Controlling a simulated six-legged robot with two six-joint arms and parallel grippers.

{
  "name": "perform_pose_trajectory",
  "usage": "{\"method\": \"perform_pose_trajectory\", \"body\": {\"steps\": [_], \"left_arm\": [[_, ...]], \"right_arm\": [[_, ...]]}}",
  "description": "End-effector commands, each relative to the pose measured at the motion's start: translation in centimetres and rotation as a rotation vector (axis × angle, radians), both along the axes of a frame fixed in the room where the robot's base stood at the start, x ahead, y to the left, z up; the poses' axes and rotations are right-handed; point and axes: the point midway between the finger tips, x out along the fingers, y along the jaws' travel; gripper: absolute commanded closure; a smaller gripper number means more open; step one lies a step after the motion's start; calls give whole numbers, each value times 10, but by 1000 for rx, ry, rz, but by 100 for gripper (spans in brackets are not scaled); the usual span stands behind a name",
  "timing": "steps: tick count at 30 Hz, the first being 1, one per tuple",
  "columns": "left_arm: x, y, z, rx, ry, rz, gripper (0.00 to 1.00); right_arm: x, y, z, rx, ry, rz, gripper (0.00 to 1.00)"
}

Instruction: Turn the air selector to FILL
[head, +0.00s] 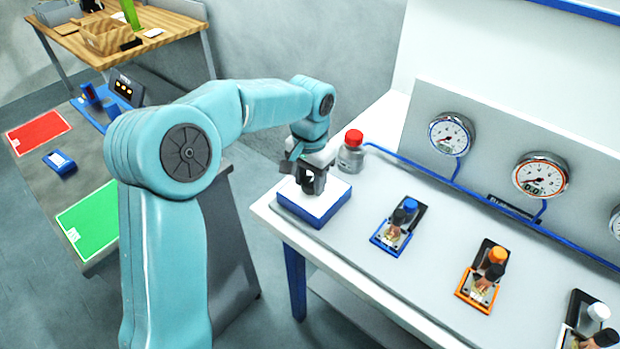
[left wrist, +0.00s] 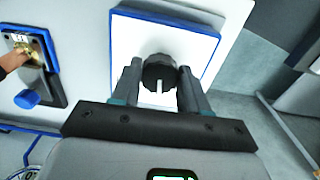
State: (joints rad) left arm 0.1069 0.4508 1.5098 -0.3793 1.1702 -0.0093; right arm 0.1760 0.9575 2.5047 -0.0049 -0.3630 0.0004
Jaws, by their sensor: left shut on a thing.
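The air selector is a black ribbed knob (left wrist: 158,70) with a white pointer mark. It sits on a white box with a blue edge (head: 318,212), which also shows in the left wrist view (left wrist: 199,42). The box stands at the left end of the white bench. My left gripper (head: 311,182) reaches down over the box. In the left wrist view its two fingers (left wrist: 158,88) are shut on the knob, one on each side. The pointer mark faces the gripper's base. I can make out no FILL label. My right gripper is not in view.
A red-capped bottle (head: 351,152) stands just behind the box. Gauges (head: 452,134) line the back panel. Valve units with blue (head: 398,222) and orange (head: 482,275) parts stand to the right. A side table holds a red mat (head: 38,132) and a green mat (head: 88,226).

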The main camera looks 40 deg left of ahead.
Motion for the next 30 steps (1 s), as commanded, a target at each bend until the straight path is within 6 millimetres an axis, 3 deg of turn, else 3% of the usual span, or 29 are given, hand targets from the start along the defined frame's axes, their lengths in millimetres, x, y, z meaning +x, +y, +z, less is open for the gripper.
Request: {"method": "perform_pose_trajectory", "body": {"steps": [15,30], "left_arm": [[1,0,2,1,-6,438,86],[1,-1,3,1,-7,610,86]], "right_arm": [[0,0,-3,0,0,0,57],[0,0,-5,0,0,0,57]]}}
